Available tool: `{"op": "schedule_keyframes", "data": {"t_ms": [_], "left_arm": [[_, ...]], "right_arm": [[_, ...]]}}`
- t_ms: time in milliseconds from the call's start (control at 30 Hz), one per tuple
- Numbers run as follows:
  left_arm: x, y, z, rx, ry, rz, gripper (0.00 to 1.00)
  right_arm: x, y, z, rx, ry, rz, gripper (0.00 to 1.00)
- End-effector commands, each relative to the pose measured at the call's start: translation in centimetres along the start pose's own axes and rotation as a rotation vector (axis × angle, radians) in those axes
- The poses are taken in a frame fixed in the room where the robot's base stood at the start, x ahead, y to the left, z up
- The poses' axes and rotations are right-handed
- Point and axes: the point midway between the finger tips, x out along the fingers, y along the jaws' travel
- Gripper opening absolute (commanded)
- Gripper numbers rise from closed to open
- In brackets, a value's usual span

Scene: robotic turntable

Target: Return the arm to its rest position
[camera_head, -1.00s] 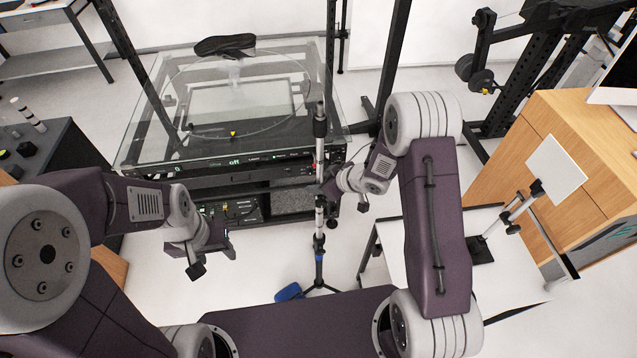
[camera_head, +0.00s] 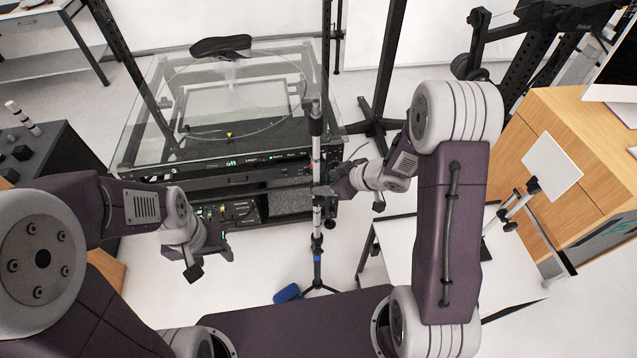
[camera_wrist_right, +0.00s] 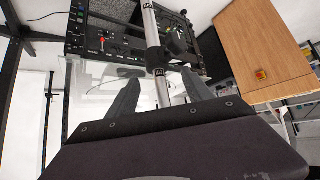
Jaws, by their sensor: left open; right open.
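My right arm reaches forward, its elbow raised at the right of the head view. Its gripper (camera_head: 345,191) is open beside the upright pole (camera_head: 317,158) of a tripod stand. In the right wrist view the two dark fingers of this gripper (camera_wrist_right: 160,88) are spread apart and the pole passes between them in the picture; I cannot tell whether they touch it. My left gripper (camera_head: 209,262) is open and empty, low above the floor in front of the turntable cabinet, with its arm bent at the left.
The glass-topped turntable (camera_head: 140,130) stands at the back with a black shoe (camera_head: 221,46) on it. A blue object (camera_head: 288,293) lies by the tripod's feet. A white table (camera_head: 400,255) and wooden cabinet (camera_head: 555,165) are at right, with a white panel (camera_head: 552,167) on a stand.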

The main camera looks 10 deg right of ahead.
Motion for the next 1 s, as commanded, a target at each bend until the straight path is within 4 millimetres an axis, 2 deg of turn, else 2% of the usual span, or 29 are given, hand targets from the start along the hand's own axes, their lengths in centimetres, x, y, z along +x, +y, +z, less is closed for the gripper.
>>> {"op": "schedule_keyframes", "data": {"t_ms": [100,200,700,767,867,933,1000], "left_arm": [[-0.3,0.0,0.0,0.000,0.000,0.000,0.52],[-0.3,0.0,0.0,0.000,0.000,0.000,0.52],[-0.3,0.0,0.0,0.000,0.000,0.000,0.52],[0.3,0.0,0.0,0.000,0.000,0.000,0.52],[2.8,-0.1,0.3,0.000,0.000,0.000,0.52],[5.1,-0.1,0.5,0.000,0.000,0.000,0.52],[7.2,-0.1,0.8,0.000,-0.001,0.000,0.52]], "right_arm": [[-2.0,0.1,-0.1,0.000,0.002,0.002,0.59],[-2.7,0.0,-0.1,-0.001,0.001,0.001,0.59],[-2.8,0.0,0.0,0.000,0.000,0.001,0.59],[-2.6,0.4,0.4,0.005,-0.011,0.025,0.59],[-2.2,2.5,2.9,0.061,-0.094,0.171,0.59],[-2.9,3.6,6.2,0.155,-0.202,0.305,0.59],[-4.1,2.9,9.9,0.282,-0.325,0.393,0.59]]}}
